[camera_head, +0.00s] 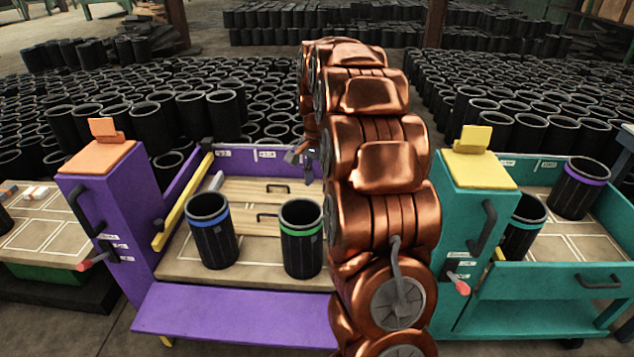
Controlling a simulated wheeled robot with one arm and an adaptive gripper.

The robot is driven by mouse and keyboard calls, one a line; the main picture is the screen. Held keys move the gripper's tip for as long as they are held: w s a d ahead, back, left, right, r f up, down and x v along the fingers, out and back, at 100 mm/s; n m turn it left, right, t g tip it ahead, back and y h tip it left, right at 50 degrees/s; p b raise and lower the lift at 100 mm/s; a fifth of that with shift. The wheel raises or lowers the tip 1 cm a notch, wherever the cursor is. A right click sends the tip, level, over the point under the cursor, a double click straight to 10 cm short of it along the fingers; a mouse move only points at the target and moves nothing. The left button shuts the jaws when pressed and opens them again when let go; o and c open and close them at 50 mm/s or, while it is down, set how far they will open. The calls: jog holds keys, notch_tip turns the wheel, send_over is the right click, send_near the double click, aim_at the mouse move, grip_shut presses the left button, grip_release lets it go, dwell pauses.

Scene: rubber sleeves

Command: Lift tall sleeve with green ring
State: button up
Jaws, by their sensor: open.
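A black ribbed sleeve with a green ring (301,240) stands upright on the bed of the purple cart (182,271), right of its middle. A similar black sleeve with a blue ring (211,232) stands to its left. My gripper (311,158) is small in view, near the back right of the purple cart, behind and above the green-ringed sleeve and apart from it. It is open and empty. My copper-coloured arm hides the area just right of the green-ringed sleeve and part of the gripper.
Wooden drawers with dark handles (262,190) stand behind the sleeves. A yellow bar (184,202) runs along the cart's left side. The teal cart (540,275) at right holds a purple-ringed sleeve (577,188) and a teal-ringed sleeve (523,226). Many black sleeves fill the floor behind.

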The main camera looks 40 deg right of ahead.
aim_at(317, 222)
jog(key=shift+f+b, duration=2.05)
jog(key=shift+f, duration=5.6)
grip_shut()
jog(key=shift+r, duration=0.1)
notch_tip(317, 222, up, 7)
jog(key=p, duration=0.1)
jog(key=shift+p, duration=0.4)
